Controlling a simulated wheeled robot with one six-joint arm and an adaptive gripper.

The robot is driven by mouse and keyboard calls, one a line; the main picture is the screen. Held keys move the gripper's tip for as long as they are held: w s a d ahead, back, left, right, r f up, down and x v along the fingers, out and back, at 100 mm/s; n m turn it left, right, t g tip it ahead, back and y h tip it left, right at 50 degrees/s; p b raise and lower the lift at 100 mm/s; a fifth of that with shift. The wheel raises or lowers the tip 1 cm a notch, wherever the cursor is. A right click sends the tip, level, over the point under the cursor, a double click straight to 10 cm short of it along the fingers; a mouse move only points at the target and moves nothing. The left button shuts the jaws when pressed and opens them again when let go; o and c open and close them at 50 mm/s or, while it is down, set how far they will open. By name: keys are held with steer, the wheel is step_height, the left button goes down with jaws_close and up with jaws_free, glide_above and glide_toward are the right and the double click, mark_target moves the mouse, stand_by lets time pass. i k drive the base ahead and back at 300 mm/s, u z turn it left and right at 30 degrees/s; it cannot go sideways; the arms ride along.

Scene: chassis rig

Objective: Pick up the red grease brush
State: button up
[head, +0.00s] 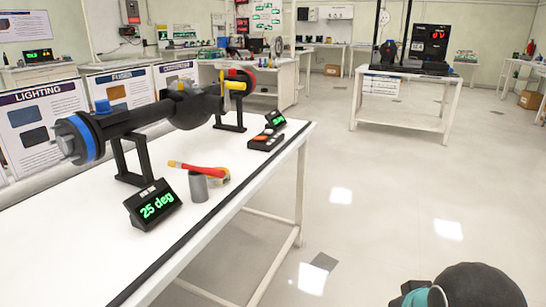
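The red grease brush (204,170) shows near the front edge of the white table (92,262) at the left. It is red with a yellow-orange end toward the left and lies slanted, close to level. It appears at the top of a small grey cup (198,188); whether it rests on the cup or stands in it I cannot tell. A tan piece beside the cup's right side is too small to make out. My gripper's fingers are not in view; only a dark, rounded part with teal, likely my arm, shows at the bottom right.
A black axle assembly (140,117) on stands spans the table behind. A small control box (266,138) sits to the right. The floor (370,200) right of the table is clear.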

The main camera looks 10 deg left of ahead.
mark_target(220, 173)
steer(key=z, duration=1.6)
steer(key=k, duration=0.9)
steer(key=u, duration=1.7)
